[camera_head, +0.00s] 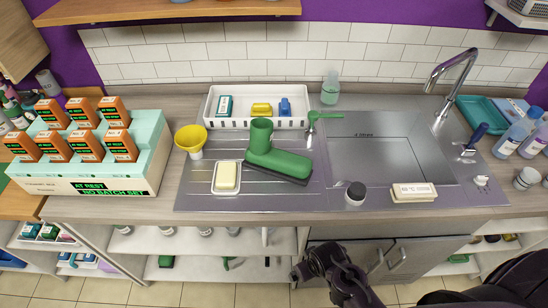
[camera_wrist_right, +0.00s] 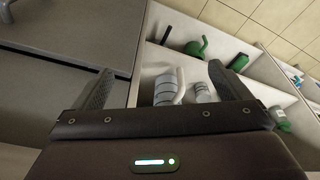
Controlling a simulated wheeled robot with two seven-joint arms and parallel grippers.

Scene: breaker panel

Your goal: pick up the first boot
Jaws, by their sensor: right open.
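A green boot (camera_head: 268,156) with a dark sole rests on the steel drainboard left of the sink basin. Its shaft points up and its toe points to the right. My right gripper (camera_head: 298,272) is in front of the counter, low and to the right of the boot, and apart from it. In the right wrist view the two fingers of my right gripper (camera_wrist_right: 162,70) are spread, with nothing between them. The boot does not show clearly in that view. My left gripper is not in view.
A white soap dish (camera_head: 227,190), a yellow funnel cup (camera_head: 191,139) and a white tray (camera_head: 217,108) surround the boot. Open shelves (camera_head: 190,240) below hold containers; the counter edge lies between gripper and boot.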

